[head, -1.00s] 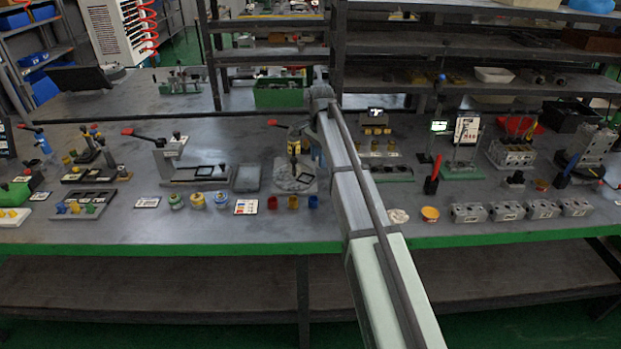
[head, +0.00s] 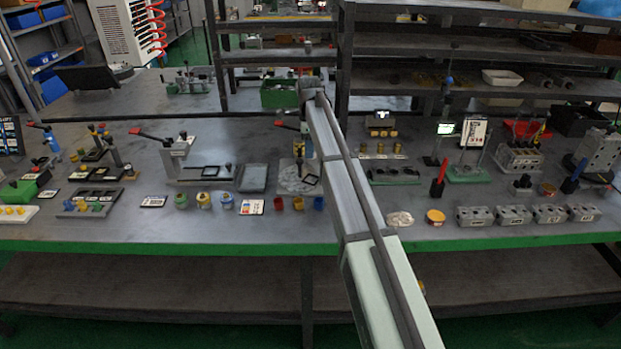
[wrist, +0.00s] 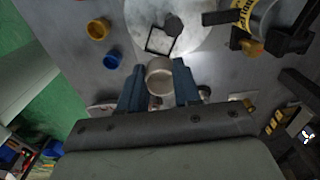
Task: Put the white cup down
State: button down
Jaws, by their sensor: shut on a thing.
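The white cup (wrist: 160,76) is between the two blue fingers of my gripper (wrist: 159,84) in the wrist view. The fingers are shut on it, and its open rim faces the camera. A pale round plate (wrist: 196,38) with a black square frame (wrist: 163,37) lies just ahead of the cup. I cannot tell how high the cup is above the bench. In the head view my arm hides the gripper and the cup. The plate (head: 291,184) shows there to the left of my arm.
In the wrist view, a yellow cup (wrist: 97,29) and a blue cup (wrist: 112,60) stand at left. A clamp device with a yellow label (wrist: 244,14) is at upper right. In the head view, several small parts and fixtures cover the bench (head: 140,237); its front strip is clear.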

aim_at(309, 180)
notch_tip(309, 180, down, 10)
jog(key=shift+r, duration=0.15)
dwell(0.4)
jog(key=c, duration=0.8)
grip_release()
notch_tip(309, 180, up, 12)
jog(key=shift+r, duration=0.1)
